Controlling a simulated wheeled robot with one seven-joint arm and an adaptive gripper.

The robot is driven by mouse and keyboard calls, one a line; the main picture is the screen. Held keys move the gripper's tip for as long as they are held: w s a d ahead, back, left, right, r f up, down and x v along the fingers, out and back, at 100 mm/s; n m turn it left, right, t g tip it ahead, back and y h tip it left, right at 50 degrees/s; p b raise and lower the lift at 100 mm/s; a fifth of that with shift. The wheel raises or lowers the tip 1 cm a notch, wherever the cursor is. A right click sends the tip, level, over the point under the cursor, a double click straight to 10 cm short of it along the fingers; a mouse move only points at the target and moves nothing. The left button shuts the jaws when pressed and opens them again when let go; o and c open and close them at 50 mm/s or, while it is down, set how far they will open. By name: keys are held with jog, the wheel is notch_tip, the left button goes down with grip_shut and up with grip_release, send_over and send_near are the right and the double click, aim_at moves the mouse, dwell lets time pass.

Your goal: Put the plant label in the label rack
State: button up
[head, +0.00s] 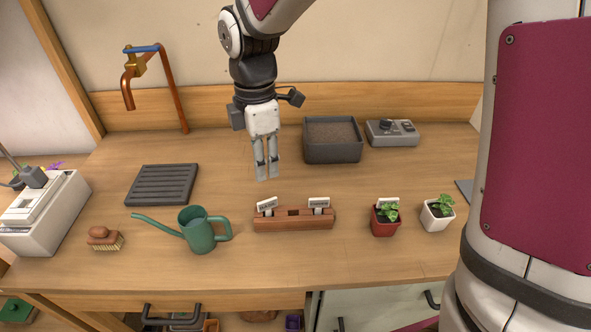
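The label rack (293,224) is a reddish-brown wooden block on the middle of the bench. One white label (267,204) stands tilted at its left end. Another white label (319,203) stands at its right end. A further white plant label (388,201) is at the red pot (384,226), behind the small plant, to the right of the rack. The printing is too small to read. My gripper (268,177) points down above the bench, behind and a little left of the rack. Its fingers are apart, with a narrow gap and nothing visible between them.
A green watering can (199,236) stands left of the rack, near a brush (104,238). A white pot (437,215) stands right of the red pot. A dark grey tray (333,153) and a grey control box (392,133) are behind. A ribbed black mat (161,185) lies left.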

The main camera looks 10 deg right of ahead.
jog(key=s+d+r+m+t, duration=0.2)
jog(key=s+d+r+m, duration=0.3)
jog(key=s+m, duration=0.5)
jog(key=s+d+r+m+t, duration=0.2)
jog(key=s+d+r+m, duration=0.3)
jog(key=s+d+m, duration=0.4)
jog(key=shift+s+m+t, duration=0.3)
jog(key=shift+s+m, duration=0.3)
jog(key=shift+s, duration=0.25)
